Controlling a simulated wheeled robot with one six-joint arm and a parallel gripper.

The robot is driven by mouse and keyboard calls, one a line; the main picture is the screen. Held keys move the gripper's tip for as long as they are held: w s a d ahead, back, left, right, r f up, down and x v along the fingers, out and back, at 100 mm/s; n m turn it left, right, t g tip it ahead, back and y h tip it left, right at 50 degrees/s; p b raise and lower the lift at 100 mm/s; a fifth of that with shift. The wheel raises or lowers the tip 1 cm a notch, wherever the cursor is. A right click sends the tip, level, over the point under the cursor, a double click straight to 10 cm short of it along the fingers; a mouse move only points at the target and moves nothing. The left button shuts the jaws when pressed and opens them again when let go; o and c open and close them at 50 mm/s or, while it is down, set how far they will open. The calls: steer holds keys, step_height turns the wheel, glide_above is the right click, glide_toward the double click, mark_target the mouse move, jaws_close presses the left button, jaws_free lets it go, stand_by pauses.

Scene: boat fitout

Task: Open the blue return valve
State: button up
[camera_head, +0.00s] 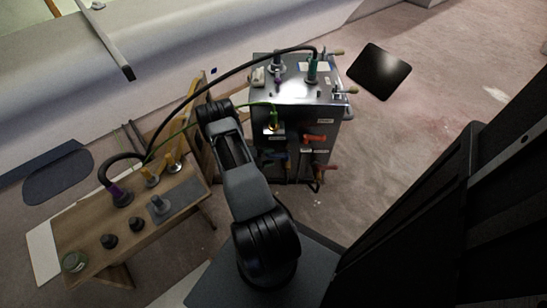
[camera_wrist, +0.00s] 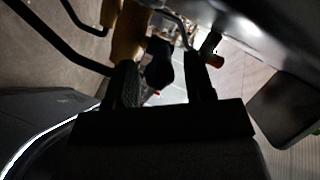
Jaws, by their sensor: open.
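The blue return valve (camera_head: 275,155) shows as a small blue handle low on the front of the metal cabinet (camera_head: 318,93), left of a red-orange handle (camera_head: 314,137). My arm reaches toward the cabinet's left side in the head view, and the gripper itself is hidden there. In the wrist view my gripper (camera_wrist: 163,82) has its two dark fingers apart. A dark rounded thing (camera_wrist: 159,62) shows between or just beyond the fingers. It is too dark to tell its colour, or whether the fingers touch it.
A wooden bench (camera_head: 75,220) with several plugs and fittings stands at left. A black hose (camera_head: 195,92) arches from it to the cabinet top, and a green cable runs to the cabinet front. A dark panel (camera_head: 379,71) lies on the floor at right.

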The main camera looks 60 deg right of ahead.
steer(key=shift+x, duration=1.1)
jaws_close()
steer(key=shift+d, duration=0.1)
steer(key=shift+s, duration=0.15)
